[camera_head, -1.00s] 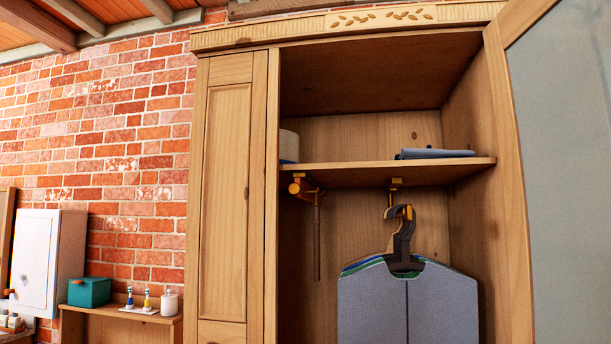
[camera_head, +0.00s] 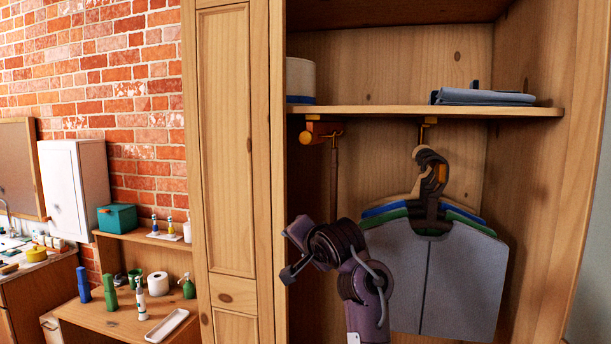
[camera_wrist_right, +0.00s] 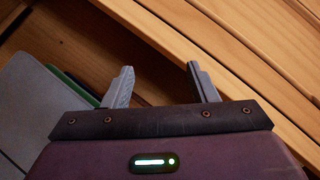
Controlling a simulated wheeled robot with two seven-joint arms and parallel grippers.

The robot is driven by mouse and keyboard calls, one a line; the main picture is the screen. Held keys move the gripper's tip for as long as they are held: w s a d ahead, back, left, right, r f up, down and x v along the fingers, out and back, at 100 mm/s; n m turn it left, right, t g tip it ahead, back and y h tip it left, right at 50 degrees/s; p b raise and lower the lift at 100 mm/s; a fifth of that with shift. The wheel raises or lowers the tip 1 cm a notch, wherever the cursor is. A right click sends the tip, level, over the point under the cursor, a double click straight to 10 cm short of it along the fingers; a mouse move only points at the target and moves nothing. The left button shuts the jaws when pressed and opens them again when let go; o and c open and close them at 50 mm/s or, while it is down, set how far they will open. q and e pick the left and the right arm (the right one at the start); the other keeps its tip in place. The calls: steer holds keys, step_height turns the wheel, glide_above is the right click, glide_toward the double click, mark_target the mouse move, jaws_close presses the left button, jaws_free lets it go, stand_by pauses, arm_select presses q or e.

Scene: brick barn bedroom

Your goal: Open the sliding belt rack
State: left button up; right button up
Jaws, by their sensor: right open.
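The sliding belt rack (camera_head: 318,132) is a brass-orange piece under the left part of the wardrobe shelf, with a round knob at its front. A dark strip, likely a belt (camera_head: 334,180), hangs from it. My right gripper (camera_head: 289,253) is below and slightly left of the rack, apart from it, pointing left. In the right wrist view the right gripper (camera_wrist_right: 160,70) is open and empty, its two fingers spread before wood boards. My left gripper is not in view.
Hangers with grey, blue and green garments (camera_head: 430,270) hang right of my right arm. The shelf (camera_head: 420,111) holds a white cylinder (camera_head: 300,78) and folded cloth (camera_head: 485,97). The closed wardrobe panel (camera_head: 232,140) is to the left. A cluttered desk (camera_head: 115,318) stands farther left.

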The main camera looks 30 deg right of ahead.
steer(key=w+d+r+m+t, duration=0.15)
steer(key=d+r+m, duration=0.25)
steer(key=r, duration=0.9)
steer(key=m+t+p, duration=0.1)
steer(key=m+t, duration=0.1)
steer(key=t, duration=0.1)
glide_toward(309, 137)
steer(key=w, duration=0.4)
steer(key=shift+y, duration=0.4)
steer(key=w+p, duration=0.2)
steer(key=w, duration=0.1)
steer(key=w+d+p, duration=0.1)
steer(key=w, duration=0.1)
steer(key=shift+w+d+r+p, duration=0.15)
steer(key=shift+w+p, duration=0.2)
steer(key=shift+w, duration=0.05)
steer(key=shift+w+p, duration=0.35)
steer(key=shift+w, duration=0.3)
steer(key=shift+w, duration=0.1)
steer(key=shift+c, duration=0.5)
jaws_close()
